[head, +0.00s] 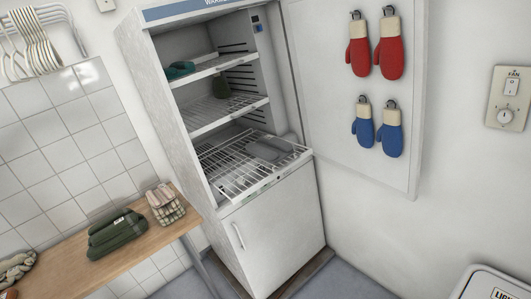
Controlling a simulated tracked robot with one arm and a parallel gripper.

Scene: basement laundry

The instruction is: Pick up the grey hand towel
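A grey folded cloth (268,149), which looks like the grey hand towel, lies flat on the pulled-out wire rack (232,172) of a white warming cabinet (275,232). It lies toward the right side of the rack, with nothing seen on top of it. A dark teal cloth (180,70) lies on the top shelf. My gripper is not in view.
A wooden bench (150,240) at left holds dark green folded cloths (117,234) and a basket of cloths (165,204). Red mittens (389,48) and blue mittens (391,138) hang on the open white door (350,110). A white bin-like object (490,285) is lower right. Grey floor shows before the cabinet.

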